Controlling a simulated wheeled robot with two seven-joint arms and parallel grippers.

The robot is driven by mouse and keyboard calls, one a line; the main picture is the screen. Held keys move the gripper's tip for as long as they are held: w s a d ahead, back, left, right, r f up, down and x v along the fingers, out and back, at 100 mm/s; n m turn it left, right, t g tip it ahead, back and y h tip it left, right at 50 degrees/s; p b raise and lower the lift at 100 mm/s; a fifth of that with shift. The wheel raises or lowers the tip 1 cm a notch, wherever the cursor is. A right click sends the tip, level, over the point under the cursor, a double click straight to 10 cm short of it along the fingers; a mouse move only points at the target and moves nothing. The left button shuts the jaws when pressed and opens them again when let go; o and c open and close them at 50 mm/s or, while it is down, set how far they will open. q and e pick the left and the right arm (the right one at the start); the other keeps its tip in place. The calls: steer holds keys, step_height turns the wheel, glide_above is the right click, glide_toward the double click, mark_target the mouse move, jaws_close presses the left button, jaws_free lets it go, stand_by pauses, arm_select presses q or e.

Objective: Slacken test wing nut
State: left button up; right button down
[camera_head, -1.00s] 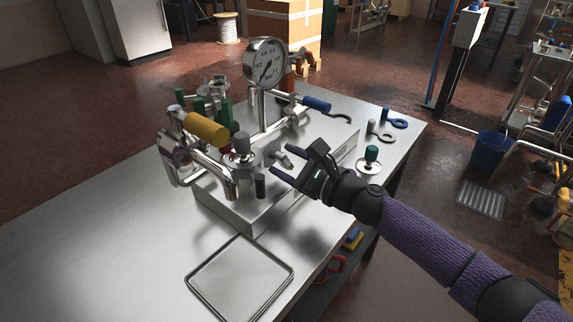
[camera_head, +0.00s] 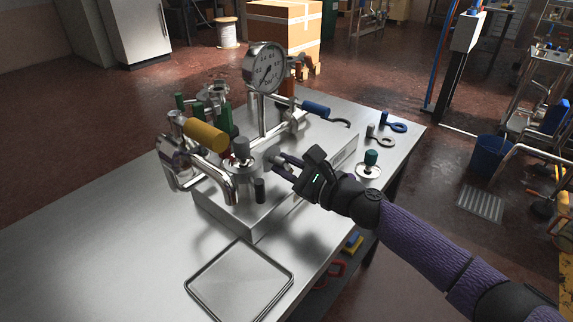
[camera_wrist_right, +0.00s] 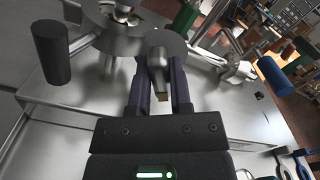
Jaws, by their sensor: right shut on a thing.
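My right gripper (camera_head: 279,163) reaches in from the right over the steel block of the rig. It is shut on a small grey metal piece, apparently a wing of the test wing nut (camera_wrist_right: 157,62). In the right wrist view, this grey wing stands between the two purple fingers (camera_wrist_right: 160,95). In the head view the fingers and palm partly hide the nut, so its other wing cannot be made out. My left gripper is not in view.
A pressure gauge (camera_head: 265,68) rises behind the fingers. A yellow handle (camera_head: 206,134), a grey knob (camera_head: 241,147) and a black post (camera_head: 259,190) stand left of them. An empty tray (camera_head: 190,293) lies in front.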

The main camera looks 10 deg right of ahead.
steer(key=n, duration=0.2)
steer(key=shift+f+n, duration=0.1)
steer(key=shift+n, duration=0.3)
steer(key=n, duration=0.3)
steer(key=shift+s+a+f+b, duration=0.1)
steer(key=shift+b, duration=0.2)
steer(key=shift+n, duration=0.3)
